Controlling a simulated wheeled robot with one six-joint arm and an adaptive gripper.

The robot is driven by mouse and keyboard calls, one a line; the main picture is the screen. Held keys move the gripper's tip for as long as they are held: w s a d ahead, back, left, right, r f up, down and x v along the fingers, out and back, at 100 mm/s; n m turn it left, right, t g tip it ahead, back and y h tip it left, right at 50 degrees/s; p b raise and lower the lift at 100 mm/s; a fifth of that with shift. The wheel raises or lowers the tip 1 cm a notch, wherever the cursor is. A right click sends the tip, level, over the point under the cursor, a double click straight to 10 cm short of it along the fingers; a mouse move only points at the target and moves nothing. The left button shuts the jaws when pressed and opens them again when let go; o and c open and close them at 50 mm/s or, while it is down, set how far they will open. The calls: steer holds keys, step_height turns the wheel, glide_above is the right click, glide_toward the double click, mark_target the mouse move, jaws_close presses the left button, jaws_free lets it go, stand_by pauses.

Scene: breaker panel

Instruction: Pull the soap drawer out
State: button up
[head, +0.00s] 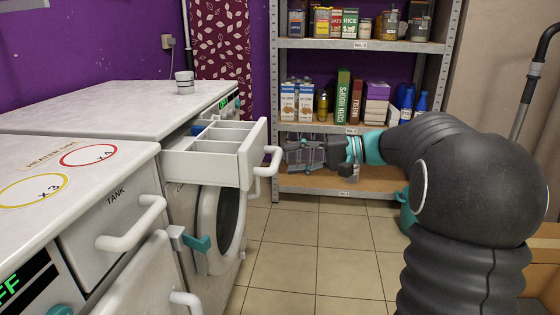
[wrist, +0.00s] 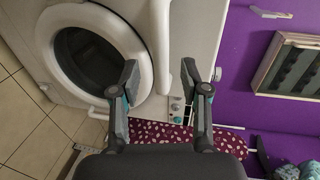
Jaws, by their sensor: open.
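The soap drawer (head: 245,158) is white, with several open compartments, and stands well out of the front of the far washing machine (head: 225,112). Its white bar handle (head: 271,161) faces right in the head view. My gripper (head: 287,155) is at handle height, just right of the handle and apart from it as far as I can tell. In the wrist view my gripper (wrist: 165,85) is open, its two fingers spread with nothing clamped between them. White parts of the machine front show beyond and between the fingers; which part is the handle is hard to tell there.
The round washer door (head: 230,222) is below the drawer. A nearer white unit marked TANK (head: 115,205) has protruding handles (head: 132,226). A metal shelf rack (head: 345,127) with boxes stands behind my gripper. The tiled floor (head: 310,250) in front is clear.

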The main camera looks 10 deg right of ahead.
steer(key=v, duration=0.7)
steer(key=shift+s+d, duration=0.1)
step_height(320, 180, down, 9)
steer(key=d+m+h, duration=0.2)
steer(key=m+h, duration=0.1)
steer(key=s+a+f+g+h+p, duration=0.1)
steer(key=s+f+g+h, duration=0.1)
steer(key=s+f+h, duration=0.6)
steer(key=s+a+r+n+t+h+p, duration=0.1)
steer(key=s+a+r+n+h+p, duration=0.1)
steer(key=s, duration=0.7)
steer(key=s+a+r+n+t+h+p, duration=0.1)
steer(key=s+a+r+n, duration=0.3)
steer(key=s, duration=0.6)
steer(key=shift+s+a+r+n+t+h+p, duration=0.3)
steer(key=shift+a+r+t+h+p, duration=0.1)
steer(key=shift+a+r+p, duration=0.2)
